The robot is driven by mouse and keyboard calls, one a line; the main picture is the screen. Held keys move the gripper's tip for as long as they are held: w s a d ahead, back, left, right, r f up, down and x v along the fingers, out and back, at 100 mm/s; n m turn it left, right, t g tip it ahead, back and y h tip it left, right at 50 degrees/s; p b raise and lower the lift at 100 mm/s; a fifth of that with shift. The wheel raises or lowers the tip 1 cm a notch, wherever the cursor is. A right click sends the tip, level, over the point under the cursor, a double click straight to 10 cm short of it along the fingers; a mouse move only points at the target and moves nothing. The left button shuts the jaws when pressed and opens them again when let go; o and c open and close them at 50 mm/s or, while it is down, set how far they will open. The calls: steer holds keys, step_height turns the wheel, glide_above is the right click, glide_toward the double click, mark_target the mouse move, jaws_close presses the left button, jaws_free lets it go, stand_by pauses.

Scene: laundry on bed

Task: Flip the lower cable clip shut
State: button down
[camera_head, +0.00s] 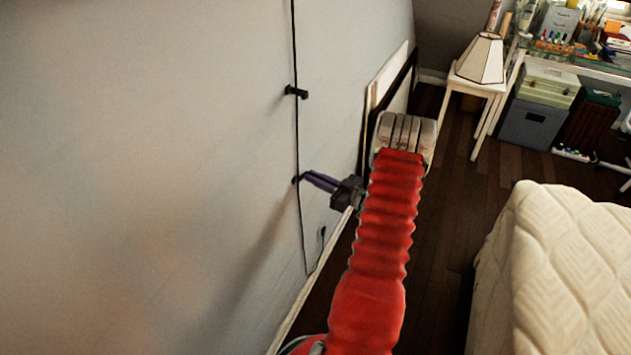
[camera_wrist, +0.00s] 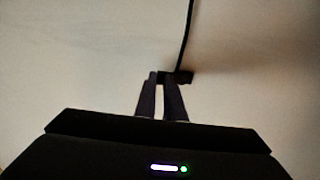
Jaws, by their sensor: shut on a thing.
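The lower cable clip (camera_head: 296,180) is a small dark piece on the pale wall, on the line of a thin black cable (camera_head: 297,130). My gripper (camera_head: 303,176) reaches it from the right with purple fingers, and the fingertips are at the clip. In the wrist view the fingertips (camera_wrist: 162,76) are close together at the dark clip (camera_wrist: 184,77), with the cable (camera_wrist: 187,35) rising above it. The gripper is shut on the clip. The fingertips hide part of the clip, so I cannot tell whether its flap is open or closed.
An upper clip (camera_head: 297,92) sticks out from the wall higher on the cable. Framed panels (camera_head: 400,85) lean on the wall behind my arm. A bed (camera_head: 565,260) stands at right, with dark floor between.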

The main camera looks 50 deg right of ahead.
steer(key=shift+w+d+n+g+y, duration=0.2)
steer(key=shift+n+y, duration=0.25)
steer(key=shift+y, duration=0.25)
steer(key=shift+w+d+n+g+y, duration=0.1)
steer(key=shift+w+n+y, duration=0.1)
steer(key=shift+n+y, duration=0.4)
steer(key=shift+y, duration=0.4)
steer(key=c, duration=1.8)
jaws_free()
steer(key=shift+c, duration=0.2)
steer(key=v, duration=1.3)
steer(key=shift+s, duration=0.35)
